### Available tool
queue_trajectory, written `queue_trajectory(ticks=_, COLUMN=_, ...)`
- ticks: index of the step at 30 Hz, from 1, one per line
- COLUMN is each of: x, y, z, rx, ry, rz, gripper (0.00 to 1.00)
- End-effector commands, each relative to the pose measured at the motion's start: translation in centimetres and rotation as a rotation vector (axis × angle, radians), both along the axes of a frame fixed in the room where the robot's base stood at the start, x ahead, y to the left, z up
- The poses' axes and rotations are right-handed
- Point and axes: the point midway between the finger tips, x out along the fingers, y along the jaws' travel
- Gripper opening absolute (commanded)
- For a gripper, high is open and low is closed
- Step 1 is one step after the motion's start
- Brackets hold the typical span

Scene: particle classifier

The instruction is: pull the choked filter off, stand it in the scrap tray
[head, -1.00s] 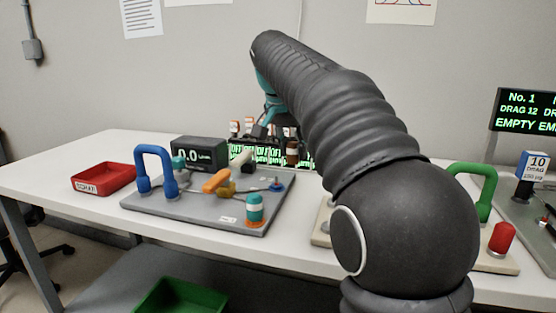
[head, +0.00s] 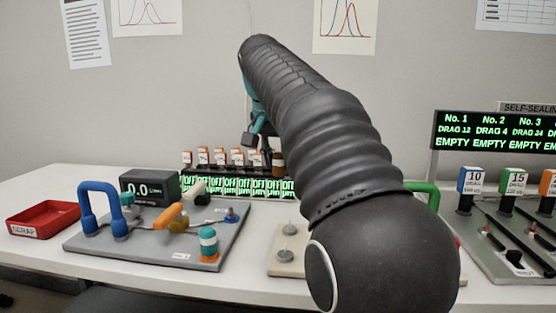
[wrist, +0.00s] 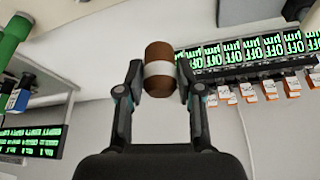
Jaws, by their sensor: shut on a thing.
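My gripper (wrist: 160,88) is shut on a brown cylindrical filter with a white band (wrist: 159,70), held between its two fingers in the wrist view. In the head view the brown filter (head: 278,162) shows beside the right end of the row of orange-and-white cartridges, and my arm hides most of the gripper. The red scrap tray (head: 17,232), labelled SCRAP, stands at the far left of the table and looks empty.
A grey board (head: 140,249) with a blue handle (head: 100,190), a teal-and-orange cylinder (head: 208,243) and a black readout (head: 149,187) lies between the tray and my arm. The row of cartridges (head: 221,158) stands behind. A green display (head: 490,130) stands at right.

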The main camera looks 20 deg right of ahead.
Motion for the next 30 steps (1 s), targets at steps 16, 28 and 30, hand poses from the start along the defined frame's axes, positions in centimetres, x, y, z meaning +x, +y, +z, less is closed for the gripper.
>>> queue_trajectory(ticks=16, x=0.1, y=0.0, z=2.3, rx=0.0, ry=-0.001, rz=0.0, gripper=0.02)
queue_trajectory(ticks=28, x=0.1, y=0.0, z=4.0, rx=-0.001, ry=-0.001, rz=0.0, gripper=0.02)
queue_trajectory(ticks=30, x=0.1, y=0.0, z=4.2, rx=-0.001, ry=-0.001, rz=0.0, gripper=0.02)
